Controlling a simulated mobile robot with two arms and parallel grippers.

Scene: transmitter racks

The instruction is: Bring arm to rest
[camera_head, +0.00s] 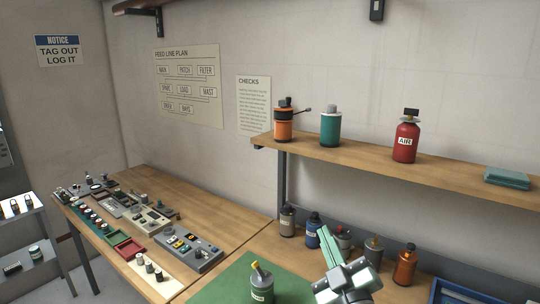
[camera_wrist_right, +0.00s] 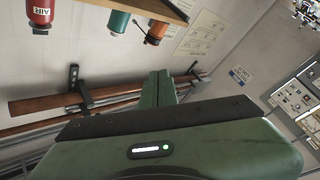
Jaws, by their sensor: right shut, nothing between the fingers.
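My right gripper (camera_head: 326,236) shows at the bottom of the head view, over the workbench, with its pale green fingers together and pointing up toward the shelf. In the right wrist view its green fingers (camera_wrist_right: 158,82) are pressed together with nothing between them. The wrist view looks toward the wall, tilted, with the shelf bottles at the top. My left gripper does not show in the head view.
Close by on the bench stand a grey-green canister (camera_head: 262,286) on a green mat (camera_head: 222,283), a blue bottle (camera_head: 313,230) and an orange bottle (camera_head: 405,266). A wooden shelf (camera_head: 345,154) holds a red AIR bottle (camera_head: 405,142). Small parts crowd the left table (camera_head: 222,217).

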